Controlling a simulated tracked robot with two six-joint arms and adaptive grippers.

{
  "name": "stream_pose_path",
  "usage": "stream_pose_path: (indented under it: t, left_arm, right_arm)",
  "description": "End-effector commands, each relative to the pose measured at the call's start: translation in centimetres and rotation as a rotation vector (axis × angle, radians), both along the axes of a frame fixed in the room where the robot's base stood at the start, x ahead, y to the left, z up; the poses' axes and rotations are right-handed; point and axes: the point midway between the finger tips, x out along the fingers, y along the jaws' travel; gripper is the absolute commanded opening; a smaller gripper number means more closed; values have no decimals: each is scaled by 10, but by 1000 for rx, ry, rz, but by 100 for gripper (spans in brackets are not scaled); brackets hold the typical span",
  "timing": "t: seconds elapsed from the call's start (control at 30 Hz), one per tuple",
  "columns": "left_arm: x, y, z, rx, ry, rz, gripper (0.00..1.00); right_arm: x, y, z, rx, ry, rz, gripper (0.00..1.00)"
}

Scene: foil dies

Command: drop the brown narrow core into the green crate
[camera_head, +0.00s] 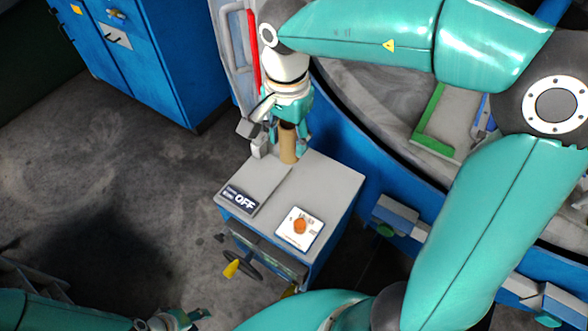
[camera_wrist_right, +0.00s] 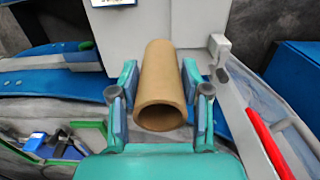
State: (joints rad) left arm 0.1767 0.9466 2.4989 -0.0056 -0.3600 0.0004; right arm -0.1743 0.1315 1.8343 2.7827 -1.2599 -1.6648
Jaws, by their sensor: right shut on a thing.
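The brown narrow core (camera_head: 288,146) is a plain tube held by my right gripper (camera_head: 287,122) at the back edge of a grey-topped cabinet. In the right wrist view the core (camera_wrist_right: 160,85) lies between the two fingers of the right gripper (camera_wrist_right: 159,78), its open end towards the camera. I cannot tell whether its far end touches the cabinet top. The green crate (camera_head: 434,147) shows partly at the right, behind my right arm. A green edge also shows at the lower left of the right wrist view (camera_wrist_right: 96,127). My left gripper (camera_head: 188,318) is at the bottom edge, its jaws unclear.
The cabinet top (camera_head: 328,181) carries an OFF sign (camera_head: 239,199) and a white plate with an orange knob (camera_head: 300,227). A curved blue-walled bench (camera_head: 345,126) runs behind it. A blue cupboard (camera_head: 160,65) stands at the back left. The floor at left is clear.

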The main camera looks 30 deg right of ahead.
Motion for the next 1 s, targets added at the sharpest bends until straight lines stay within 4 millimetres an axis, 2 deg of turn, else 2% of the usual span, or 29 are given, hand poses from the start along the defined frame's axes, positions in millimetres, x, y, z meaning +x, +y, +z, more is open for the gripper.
stream_pose_path:
  t: [0.03, 0.1, 0.3, 0.47, 0.73, 0.87, 1.0]
  left_arm:
    - [0, 0, -2, 0, 0, 0, 40]
    - [0, 0, -3, 0, 0, 0, 40]
    - [0, 0, -5, 0, 0, 0, 40]
    - [0, 0, -6, 0, 0, 0, 40]
    - [0, 0, -9, 0, 0, 0, 40]
    - [0, 0, -9, 0, 0, 0, 40]
    - [0, 0, -9, 0, 0, 0, 40]
  right_arm:
    - [-1, 0, -16, -1, 6, -1, 24]
    - [-1, -1, -33, -1, 5, 0, 24]
    - [-1, 0, -66, -1, 2, 0, 24]
    - [0, 0, -75, -1, 1, 1, 24]
    - [0, 0, -110, 0, 1, 2, 24]
    - [-1, 0, -115, 0, 1, 2, 10]
    - [-1, 1, -115, -1, 4, 2, 9]
